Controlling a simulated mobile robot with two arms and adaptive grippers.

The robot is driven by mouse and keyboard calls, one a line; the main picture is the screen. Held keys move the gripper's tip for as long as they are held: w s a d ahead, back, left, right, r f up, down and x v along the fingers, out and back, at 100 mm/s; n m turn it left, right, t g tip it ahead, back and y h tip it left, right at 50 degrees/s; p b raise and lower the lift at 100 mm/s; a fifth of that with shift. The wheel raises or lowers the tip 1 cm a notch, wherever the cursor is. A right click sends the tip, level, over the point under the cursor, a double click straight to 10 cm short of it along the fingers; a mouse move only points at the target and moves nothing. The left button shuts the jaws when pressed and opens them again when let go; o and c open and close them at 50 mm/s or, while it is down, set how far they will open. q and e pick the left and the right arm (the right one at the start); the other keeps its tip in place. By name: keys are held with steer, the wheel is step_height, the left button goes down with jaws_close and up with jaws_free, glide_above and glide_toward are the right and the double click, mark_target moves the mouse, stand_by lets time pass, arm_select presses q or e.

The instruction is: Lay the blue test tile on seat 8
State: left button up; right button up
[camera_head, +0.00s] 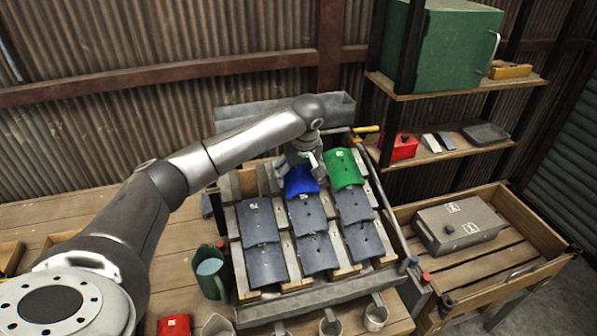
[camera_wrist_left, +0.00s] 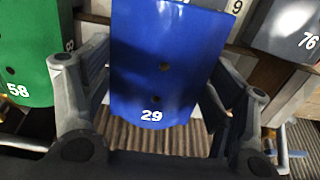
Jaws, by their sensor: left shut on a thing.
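The blue test tile (camera_head: 301,184), marked 29, is at the top middle of the sloped rack, between the green tile and an open space. It also shows in the left wrist view (camera_wrist_left: 170,60). My left gripper (camera_head: 304,158) is shut on the blue tile, with a finger at each side edge. I cannot tell whether the tile touches the rack or hangs just above it. My right gripper is out of view.
The green tile (camera_head: 344,168), marked 58, lies at the rack's top right. Several grey tiles (camera_head: 257,222) cover the lower rows. A green mug (camera_head: 210,273) stands left of the rack. A grey box (camera_head: 458,224) sits in the right-hand tray; shelves stand behind.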

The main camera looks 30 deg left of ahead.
arm_select(q)
steer(key=o, duration=1.2)
steer(key=shift+c, duration=0.2)
steer(key=shift+r, duration=0.25)
steer(key=v, duration=1.1)
steer(key=shift+r, duration=0.35)
